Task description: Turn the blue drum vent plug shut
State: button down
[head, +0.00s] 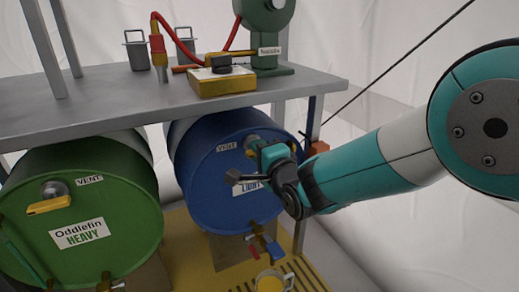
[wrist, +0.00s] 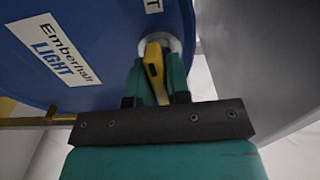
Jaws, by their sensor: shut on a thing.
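The blue drum (head: 205,185) lies on its side under the shelf, its round face towards me, with a "VENT" label and a "LIGHT" label. It fills the upper left of the wrist view (wrist: 110,80). Its vent plug has a round grey hub and a yellow handle (wrist: 154,65). My gripper (head: 262,155) is at the upper right of the drum face. In the wrist view my gripper (wrist: 156,78) is shut on the yellow handle, one finger on each side. The handle points along the fingers there. In the head view my gripper mostly hides the plug.
A green drum (head: 125,200) with its own yellow-handled vent plug (head: 50,205) lies to the left. The grey shelf (head: 80,115) is close above both drums. A grey post (head: 301,230) stands right of the drum.

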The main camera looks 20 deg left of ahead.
jog(key=shift+m, duration=0.3)
dwell(0.4)
jog(key=c, duration=1.2)
grip_release()
jog(key=shift+o, duration=0.2)
jog(key=b+v, duration=0.3)
jog(key=v, duration=1.4)
jog(key=shift+s, duration=0.25)
jog(key=shift+d, duration=0.1)
